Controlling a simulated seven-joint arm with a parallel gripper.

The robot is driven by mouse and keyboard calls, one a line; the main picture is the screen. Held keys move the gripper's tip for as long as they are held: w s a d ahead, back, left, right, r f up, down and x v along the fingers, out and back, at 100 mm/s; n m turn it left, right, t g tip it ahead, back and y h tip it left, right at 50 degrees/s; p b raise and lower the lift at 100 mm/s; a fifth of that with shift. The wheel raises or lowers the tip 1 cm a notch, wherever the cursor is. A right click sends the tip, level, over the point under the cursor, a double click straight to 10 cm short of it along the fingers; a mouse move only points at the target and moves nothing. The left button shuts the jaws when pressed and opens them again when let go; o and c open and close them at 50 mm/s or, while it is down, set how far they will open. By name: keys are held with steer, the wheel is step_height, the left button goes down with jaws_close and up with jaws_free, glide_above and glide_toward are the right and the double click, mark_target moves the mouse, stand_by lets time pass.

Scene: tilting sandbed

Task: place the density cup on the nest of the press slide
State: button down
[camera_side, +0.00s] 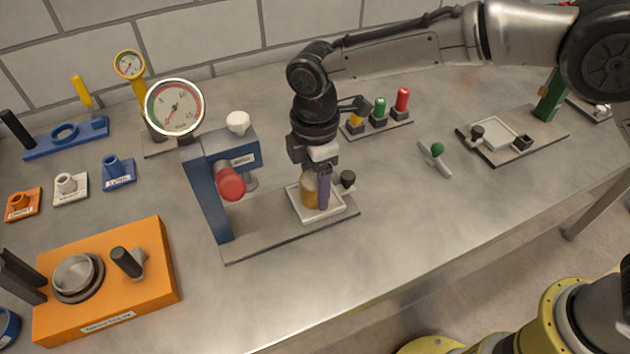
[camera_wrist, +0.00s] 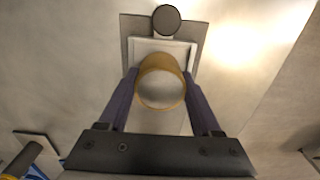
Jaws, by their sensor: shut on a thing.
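My gripper (camera_side: 318,186) points down at the right end of the blue press (camera_side: 209,187). In the wrist view its two purple fingers (camera_wrist: 161,98) are shut on the density cup (camera_wrist: 160,67), a tan cup with a round open top. In the side view the cup (camera_side: 309,191) is upright between the fingers, over the white square press slide (camera_side: 336,207). The slide also shows in the wrist view (camera_wrist: 189,49). The nest is hidden under the cup. I cannot tell whether the cup's base touches it.
A black knob (camera_side: 347,179) stands just behind the slide. An orange box (camera_side: 108,285) lies front left. The red, green and yellow pegs (camera_side: 379,112) stand behind.

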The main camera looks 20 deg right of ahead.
mark_target(315, 179)
steer(key=shift+c, duration=0.4)
jaws_free()
steer(key=shift+f, duration=0.15)
step_height(315, 179, up, 12)
steer(key=shift+r, duration=0.2)
